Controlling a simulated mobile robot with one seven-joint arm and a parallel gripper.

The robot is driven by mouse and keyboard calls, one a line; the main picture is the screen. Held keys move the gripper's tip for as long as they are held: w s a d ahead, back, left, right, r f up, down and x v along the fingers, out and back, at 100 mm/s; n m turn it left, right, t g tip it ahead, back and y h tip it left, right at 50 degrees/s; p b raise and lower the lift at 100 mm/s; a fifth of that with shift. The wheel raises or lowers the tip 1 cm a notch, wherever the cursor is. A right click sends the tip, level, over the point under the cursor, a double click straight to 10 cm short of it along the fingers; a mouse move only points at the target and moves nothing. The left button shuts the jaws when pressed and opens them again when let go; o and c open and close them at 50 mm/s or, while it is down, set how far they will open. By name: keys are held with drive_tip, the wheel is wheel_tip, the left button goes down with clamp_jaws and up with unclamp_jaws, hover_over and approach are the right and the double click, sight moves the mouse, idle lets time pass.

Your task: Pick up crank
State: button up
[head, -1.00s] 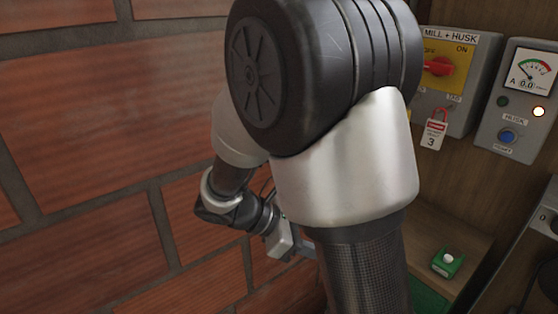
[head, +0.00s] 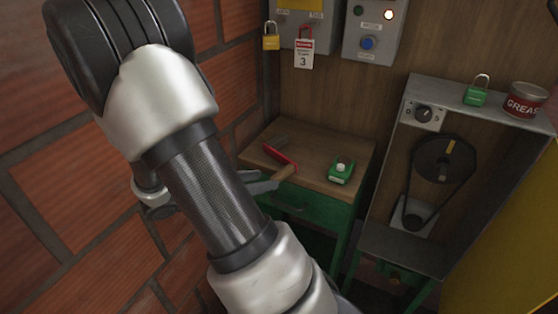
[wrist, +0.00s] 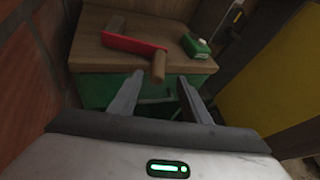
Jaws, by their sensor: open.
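The crank lies on the wooden top of a green cabinet. In the head view my gripper (head: 270,186) is partly hidden behind my arm.
A green box with a white button (head: 341,170) stands on the wooden top (head: 318,148), right of the crank. A brick wall (head: 60,190) is close on the left. A grey housing with a belt and pulleys (head: 470,112) stands right. Padlocks and switch boxes are on the back wall.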

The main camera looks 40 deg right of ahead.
sight(272, 178)
drive_tip(key=shift+b+x, duration=0.55)
drive_tip(key=shift+x, duration=2.25)
drive_tip(key=shift+w+f, duration=0.1)
drive_tip(key=shift+w, duration=0.1)
drive_tip(key=shift+a, duration=0.1)
drive_tip(key=shift+c, duration=0.4)
clamp_jaws()
